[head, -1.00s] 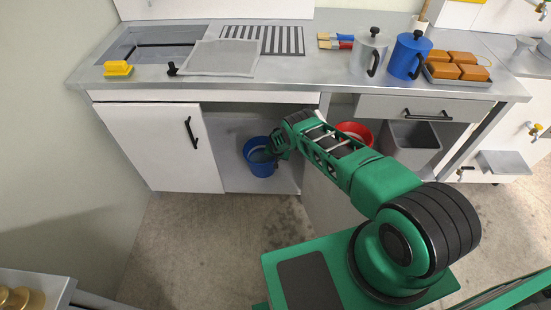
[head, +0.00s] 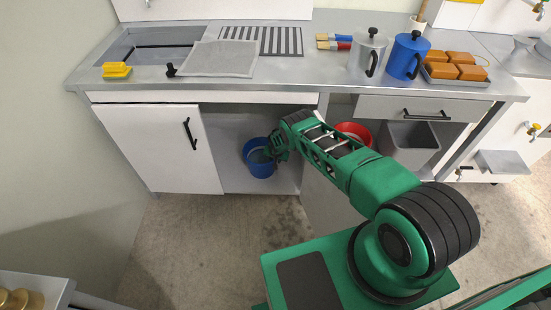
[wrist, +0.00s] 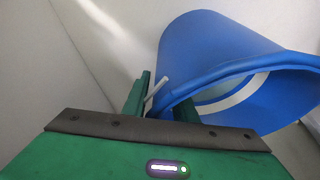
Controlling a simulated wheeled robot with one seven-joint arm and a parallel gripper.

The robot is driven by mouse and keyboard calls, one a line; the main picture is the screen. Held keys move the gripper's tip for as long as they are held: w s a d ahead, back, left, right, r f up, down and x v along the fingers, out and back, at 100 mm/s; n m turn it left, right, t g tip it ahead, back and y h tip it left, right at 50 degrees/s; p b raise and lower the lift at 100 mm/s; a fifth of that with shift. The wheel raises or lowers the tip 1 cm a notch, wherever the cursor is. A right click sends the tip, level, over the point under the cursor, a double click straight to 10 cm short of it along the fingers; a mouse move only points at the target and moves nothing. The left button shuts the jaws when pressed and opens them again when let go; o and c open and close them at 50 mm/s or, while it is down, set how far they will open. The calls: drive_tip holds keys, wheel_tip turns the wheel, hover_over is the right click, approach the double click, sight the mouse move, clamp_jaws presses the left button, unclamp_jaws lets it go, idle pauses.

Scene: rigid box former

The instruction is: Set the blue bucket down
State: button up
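The blue bucket (head: 257,166) is inside the open cabinet under the counter, close to the cabinet floor (head: 237,186). I cannot tell whether its base touches the floor. My gripper (head: 272,152) is at the bucket's upper right side. In the wrist view, the blue bucket (wrist: 205,45) fills the upper right with its mouth facing right and down. My gripper (wrist: 161,103) has its green fingers close together on either side of the rim, beside a white handle end (wrist: 156,90). It looks shut on the rim. The bucket's far side is partly hidden.
An open white door (head: 158,148) is left of the bucket. The counter (head: 290,70) above carries a blue pitcher (head: 407,57) and a steel pitcher (head: 367,55).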

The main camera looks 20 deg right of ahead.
drive_tip(key=v, duration=1.1)
drive_tip(key=shift+s+r, duration=0.15)
drive_tip(key=shift+s, duration=0.05)
drive_tip(key=shift+a, duration=0.2)
